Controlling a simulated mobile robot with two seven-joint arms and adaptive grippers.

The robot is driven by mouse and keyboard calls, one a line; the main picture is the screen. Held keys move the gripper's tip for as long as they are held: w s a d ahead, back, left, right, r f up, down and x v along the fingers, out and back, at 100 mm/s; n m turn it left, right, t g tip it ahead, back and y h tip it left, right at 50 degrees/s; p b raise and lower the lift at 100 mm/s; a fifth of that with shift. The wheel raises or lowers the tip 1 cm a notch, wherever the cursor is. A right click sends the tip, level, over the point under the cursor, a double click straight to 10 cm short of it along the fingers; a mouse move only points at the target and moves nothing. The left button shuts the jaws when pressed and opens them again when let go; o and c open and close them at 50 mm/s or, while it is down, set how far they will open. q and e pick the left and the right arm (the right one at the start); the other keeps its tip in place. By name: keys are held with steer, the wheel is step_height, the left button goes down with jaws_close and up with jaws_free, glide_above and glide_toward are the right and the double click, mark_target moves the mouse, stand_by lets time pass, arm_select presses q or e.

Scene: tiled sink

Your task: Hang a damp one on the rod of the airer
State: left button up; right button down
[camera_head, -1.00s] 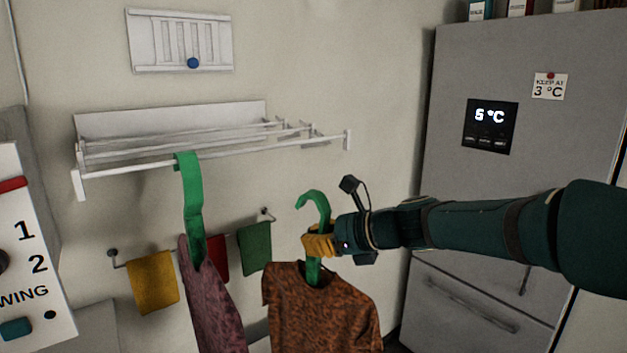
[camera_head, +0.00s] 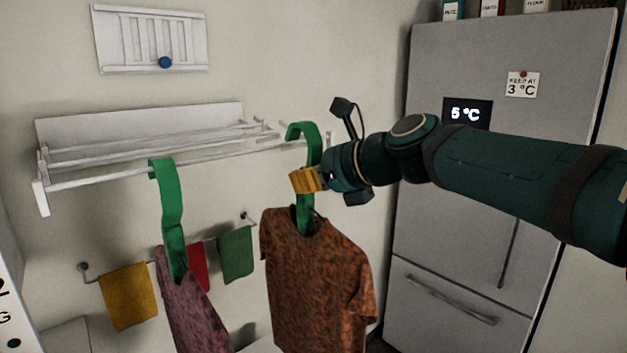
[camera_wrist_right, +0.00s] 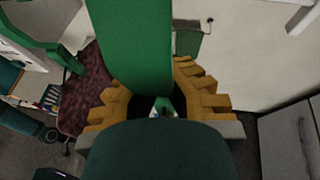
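The white wall airer (camera_head: 140,111) has its front rod (camera_head: 100,178) running along the wall at left. A purple garment (camera_head: 188,305) hangs from that rod on a green hanger (camera_head: 170,205). My right gripper (camera_head: 306,180) is shut on the stem of another green hanger (camera_head: 303,134), which carries a brown-orange patterned shirt (camera_head: 315,275). The hook's top overlaps the rod's right end in the head view; I cannot tell whether they touch. In the right wrist view the yellow fingers (camera_wrist_right: 160,98) sit on both sides of the green hanger (camera_wrist_right: 132,40). My left gripper is not in view.
A lower rail holds a yellow cloth (camera_head: 128,297), a red cloth (camera_head: 197,268) and a green cloth (camera_head: 235,254). A grey fridge (camera_head: 470,210) stands at right behind my arm. A white slatted panel (camera_head: 151,40) with a blue knob is on the wall above.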

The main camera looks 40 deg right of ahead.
steer(key=shift+w+a, duration=0.15)
steer(key=shift+w, duration=1.4)
steer(key=shift+w+a, duration=0.1)
steer(key=shift+w, duration=1.45)
steer(key=shift+f+b, duration=0.9)
steer(key=shift+f, duration=0.55)
